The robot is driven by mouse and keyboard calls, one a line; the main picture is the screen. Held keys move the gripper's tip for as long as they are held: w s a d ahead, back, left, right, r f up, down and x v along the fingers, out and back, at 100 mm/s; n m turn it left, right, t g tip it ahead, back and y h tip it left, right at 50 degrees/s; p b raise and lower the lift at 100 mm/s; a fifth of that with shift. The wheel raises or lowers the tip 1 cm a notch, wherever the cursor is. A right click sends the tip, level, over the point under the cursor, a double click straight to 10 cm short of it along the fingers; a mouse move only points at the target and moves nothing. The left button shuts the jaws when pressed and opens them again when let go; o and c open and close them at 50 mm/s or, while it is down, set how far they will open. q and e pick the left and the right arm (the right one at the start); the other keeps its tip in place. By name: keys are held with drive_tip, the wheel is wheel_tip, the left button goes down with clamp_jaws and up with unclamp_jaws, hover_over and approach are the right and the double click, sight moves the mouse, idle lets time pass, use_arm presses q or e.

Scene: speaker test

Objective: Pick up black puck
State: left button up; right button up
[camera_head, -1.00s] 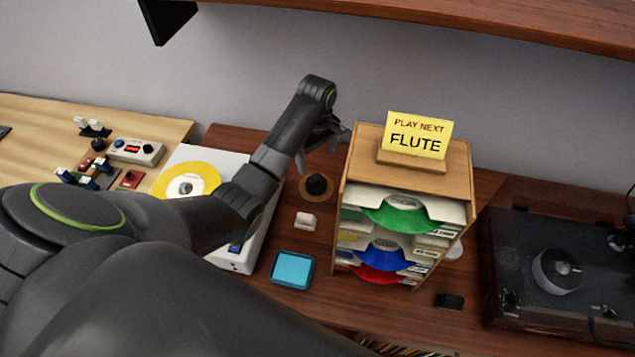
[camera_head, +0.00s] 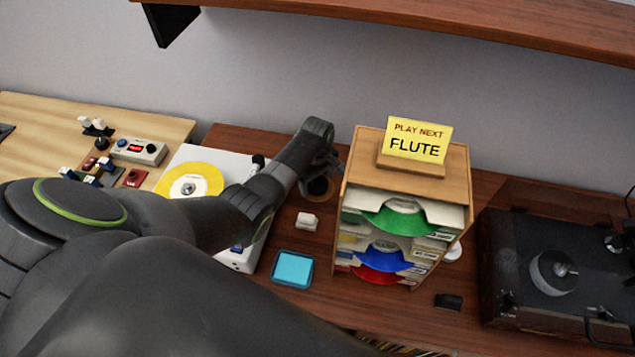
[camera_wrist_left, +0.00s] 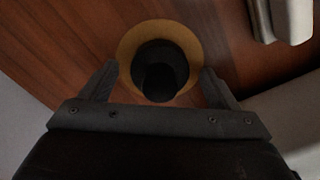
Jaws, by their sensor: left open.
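The black puck (camera_wrist_left: 160,70) sits on a round tan base (camera_wrist_left: 127,46) on the brown wooden table, and shows between the fingers in the left wrist view. In the head view the puck (camera_head: 318,186) is partly hidden by my left gripper (camera_head: 322,172), which hangs over it beside the wooden rack. The left gripper is open, with one finger (camera_wrist_left: 103,80) on each side of the puck in the wrist view. I cannot tell whether it touches the puck. My right gripper is not in view.
The wooden rack (camera_head: 345,190) with coloured records stands close right of the gripper. A turntable with a yellow-labelled record (camera_head: 207,180) is to the left. A small white block (camera_head: 307,220) and a blue square (camera_head: 292,269) lie in front. A dark record player (camera_head: 510,260) stands far right.

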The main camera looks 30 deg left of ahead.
use_arm(q)
drive_tip(key=shift+f, duration=0.3)
drive_tip(key=c, duration=1.2)
drive_tip(key=shift+r, duration=0.1)
wheel_tip(320, 180, up, 10)
drive_tip(key=shift+f, duration=0.1)
